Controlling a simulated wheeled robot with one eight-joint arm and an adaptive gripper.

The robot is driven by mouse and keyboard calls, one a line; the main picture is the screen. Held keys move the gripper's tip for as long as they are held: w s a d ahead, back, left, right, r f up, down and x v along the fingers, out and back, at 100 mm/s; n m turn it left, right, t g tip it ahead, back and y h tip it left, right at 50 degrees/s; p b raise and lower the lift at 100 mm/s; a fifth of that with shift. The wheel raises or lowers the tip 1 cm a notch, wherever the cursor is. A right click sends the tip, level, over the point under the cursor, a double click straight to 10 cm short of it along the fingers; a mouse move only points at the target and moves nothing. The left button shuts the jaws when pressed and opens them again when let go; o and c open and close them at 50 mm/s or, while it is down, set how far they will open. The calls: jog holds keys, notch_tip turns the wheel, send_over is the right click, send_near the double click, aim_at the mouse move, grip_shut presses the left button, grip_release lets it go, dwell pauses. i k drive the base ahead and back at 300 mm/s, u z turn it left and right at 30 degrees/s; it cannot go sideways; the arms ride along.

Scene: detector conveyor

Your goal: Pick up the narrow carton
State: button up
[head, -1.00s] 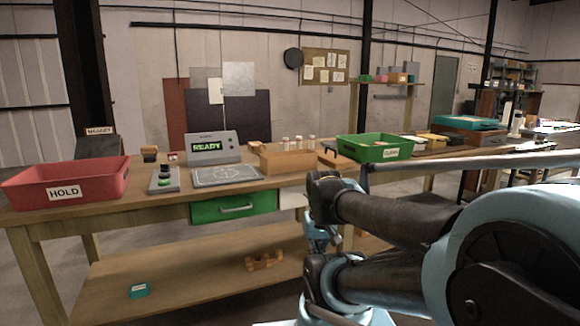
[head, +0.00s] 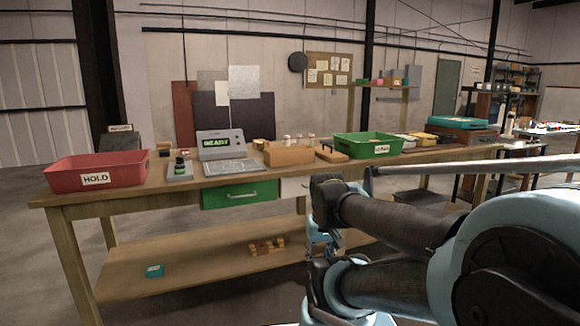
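No object can be told for certain as the narrow carton at this distance. A small teal box (head: 154,271) with a pale mark lies on the lower shelf at the left. Small brown blocks (head: 258,144) stand on the bench behind a wooden box (head: 288,156). My folded arm fills the right foreground. Small light-blue and black parts near its left end may belong to my gripper (head: 320,238), but its fingers cannot be made out. It is apart from the bench objects, and nothing is seen held.
The workbench (head: 130,192) carries a red HOLD bin (head: 75,181), a READY display unit (head: 220,144), a flat plate (head: 234,168) and a green bin (head: 368,152). A green drawer (head: 240,194) sits below. A brown wooden holder (head: 266,246) is on the lower shelf. Open floor lies in front at left.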

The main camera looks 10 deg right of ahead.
aim_at(276, 157)
jog(key=k, duration=0.8)
jog(key=z, duration=0.6)
jog(key=i, duration=2.1)
jog(key=u, duration=0.5)
